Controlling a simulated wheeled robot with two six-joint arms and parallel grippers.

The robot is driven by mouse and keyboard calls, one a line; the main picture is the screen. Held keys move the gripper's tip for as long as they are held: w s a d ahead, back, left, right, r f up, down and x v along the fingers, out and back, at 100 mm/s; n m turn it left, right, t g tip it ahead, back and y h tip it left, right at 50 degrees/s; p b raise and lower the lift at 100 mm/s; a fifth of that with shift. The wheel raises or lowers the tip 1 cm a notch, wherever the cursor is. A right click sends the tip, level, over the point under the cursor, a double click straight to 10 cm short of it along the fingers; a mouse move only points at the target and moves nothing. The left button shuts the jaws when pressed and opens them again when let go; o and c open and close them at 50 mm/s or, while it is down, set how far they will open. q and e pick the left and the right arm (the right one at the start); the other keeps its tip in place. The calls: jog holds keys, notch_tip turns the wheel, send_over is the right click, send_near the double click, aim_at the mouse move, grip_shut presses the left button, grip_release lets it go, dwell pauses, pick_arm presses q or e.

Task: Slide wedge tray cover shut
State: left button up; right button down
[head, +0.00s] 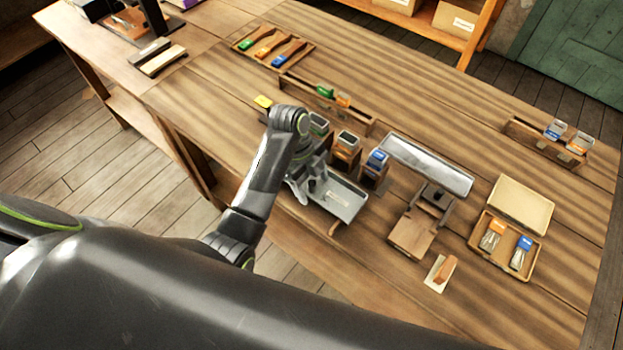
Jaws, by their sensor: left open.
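I cannot tell for certain which container is the wedge tray. A shallow grey metal tray (348,208) with a small label lies near the bench's front edge. My left gripper (303,188) is open at that tray's left end, pointing down; whether it touches the tray is unclear. My forearm hides part of the area behind it. A wooden box (505,262) at the right stands open, with an orange-labelled and a blue-labelled item inside. A flat cream panel (520,203) lies at its far side, clear of these items. My right gripper is not in view.
Several small wooden holders, including one with a blue top (376,160), stand right behind the grey tray. A wooden press-like fixture (412,234) and a long metal plate (428,163) are to the right. An orange-brown block (446,268) lies near the front edge.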

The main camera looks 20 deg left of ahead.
pick_arm(q)
jog(key=shift+s+a+f, duration=0.1)
jog(key=shift+s+f, duration=0.1)
jog(key=shift+s, duration=0.05)
jog(key=shift+f, duration=0.1)
jog(key=c, duration=0.6)
jog(key=shift+w+d, duration=0.3)
jog(key=shift+w, duration=0.4)
jog(key=shift+w+d, duration=0.25)
jog(key=shift+w, duration=0.45)
jog(key=o, duration=0.6)
jog(key=shift+o, duration=0.4)
jog(key=shift+s, duration=0.15)
